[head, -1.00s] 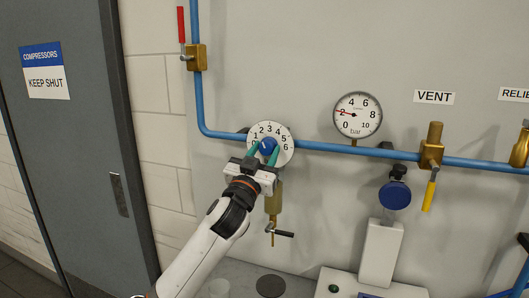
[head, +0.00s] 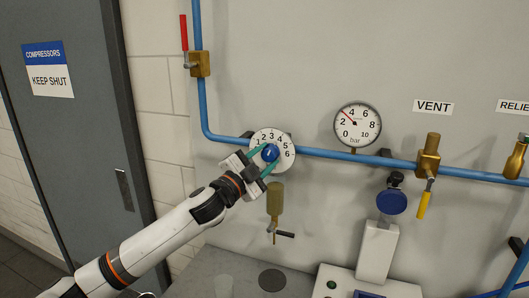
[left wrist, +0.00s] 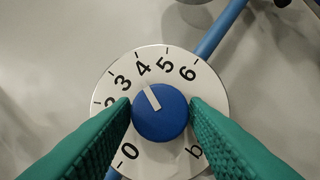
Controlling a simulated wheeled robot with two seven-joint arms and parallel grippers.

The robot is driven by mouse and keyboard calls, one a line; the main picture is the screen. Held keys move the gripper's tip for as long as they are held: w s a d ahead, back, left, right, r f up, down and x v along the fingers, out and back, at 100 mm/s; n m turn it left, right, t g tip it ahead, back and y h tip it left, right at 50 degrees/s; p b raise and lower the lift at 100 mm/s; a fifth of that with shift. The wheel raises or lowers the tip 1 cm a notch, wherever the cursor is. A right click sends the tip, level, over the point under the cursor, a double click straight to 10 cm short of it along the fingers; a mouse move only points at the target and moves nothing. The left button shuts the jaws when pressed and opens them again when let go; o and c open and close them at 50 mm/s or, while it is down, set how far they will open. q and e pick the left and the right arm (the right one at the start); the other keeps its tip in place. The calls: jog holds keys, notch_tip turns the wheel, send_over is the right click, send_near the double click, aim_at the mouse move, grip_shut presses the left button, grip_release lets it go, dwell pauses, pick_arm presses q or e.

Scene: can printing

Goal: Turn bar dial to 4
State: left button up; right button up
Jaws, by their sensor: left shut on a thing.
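The bar dial (head: 287,143) is a white disc numbered 0 to 6 on the blue pipe. It also shows in the left wrist view (left wrist: 208,130), with a blue knob (left wrist: 162,120) at its middle. The knob's white pointer aims up and slightly left, at or very near the 4. My left gripper (head: 268,160) is shut on the knob (head: 271,152), with a green finger on each side in the left wrist view (left wrist: 160,112). The round gauge (head: 358,142) right of the dial has its needle between 2 and 4. My right gripper is not in view.
A brass fitting (head: 275,198) hangs below the dial. A red-handled valve (head: 200,64) is above left. The yellow-handled vent valve (head: 428,160) and a blue disc (head: 391,202) are to the right. A grey door (head: 75,130) stands at left.

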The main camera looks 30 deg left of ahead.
pick_arm(q)
jog(key=shift+m+g+p, duration=0.3)
jog(key=shift+m+p, duration=0.05)
jog(key=shift+m, duration=0.35)
jog(key=o, duration=0.8)
jog(key=shift+o, duration=0.2)
